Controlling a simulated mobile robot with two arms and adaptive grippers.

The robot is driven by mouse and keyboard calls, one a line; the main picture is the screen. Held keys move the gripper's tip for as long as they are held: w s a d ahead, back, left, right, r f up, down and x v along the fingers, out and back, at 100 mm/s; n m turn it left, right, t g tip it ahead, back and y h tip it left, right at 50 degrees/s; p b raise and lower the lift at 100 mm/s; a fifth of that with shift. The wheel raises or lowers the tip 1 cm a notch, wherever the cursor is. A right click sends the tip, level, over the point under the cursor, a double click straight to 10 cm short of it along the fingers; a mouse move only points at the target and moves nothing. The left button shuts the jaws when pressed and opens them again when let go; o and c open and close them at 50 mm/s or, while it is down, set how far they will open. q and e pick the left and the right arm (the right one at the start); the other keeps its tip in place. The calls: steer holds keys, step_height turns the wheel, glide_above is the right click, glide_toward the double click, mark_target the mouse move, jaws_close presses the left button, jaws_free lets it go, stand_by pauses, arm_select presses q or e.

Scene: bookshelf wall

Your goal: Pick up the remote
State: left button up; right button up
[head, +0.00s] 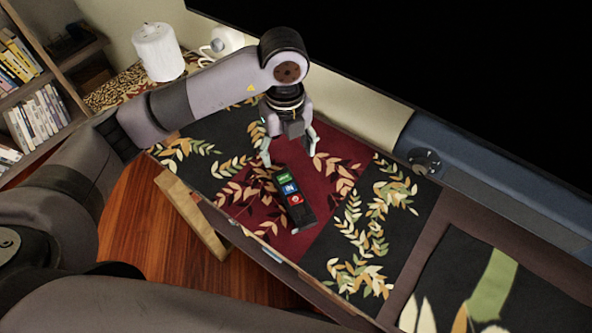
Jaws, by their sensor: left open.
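The remote (296,207) is a dark slim bar with green, blue and red patches. It lies on the red part of the leaf-patterned cloth (333,222) on the table. My left gripper (289,163) is open, its two fingers pointing down just behind the far end of the remote. It looks empty, and the remote is not between its fingers as far as I can tell. The height of the fingers above the cloth is hard to judge. My right gripper is not in view.
A blue-grey bar-shaped unit (490,195) runs along the table's back at right, below a large black screen (470,70). A white cylinder (158,52) and a white rounded object (226,42) stand at the back left. Bookshelves (40,110) stand at far left.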

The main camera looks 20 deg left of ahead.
arm_select(q)
step_height(320, 180, down, 5)
steer(key=p, duration=0.1)
glide_above(291, 190)
steer(key=f, duration=0.6)
steer(key=shift+s+a, duration=0.2)
steer(key=shift+s, duration=0.1)
steer(key=shift+f, duration=0.8)
steer(key=f, duration=0.3)
steer(key=f+p, duration=0.1)
steer(key=shift+w+d+f, duration=0.15)
steer(key=shift+w, duration=0.15)
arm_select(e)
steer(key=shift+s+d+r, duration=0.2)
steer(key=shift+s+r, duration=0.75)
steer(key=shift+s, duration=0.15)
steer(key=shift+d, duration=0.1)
arm_select(q)
steer(key=c, duration=1.4)
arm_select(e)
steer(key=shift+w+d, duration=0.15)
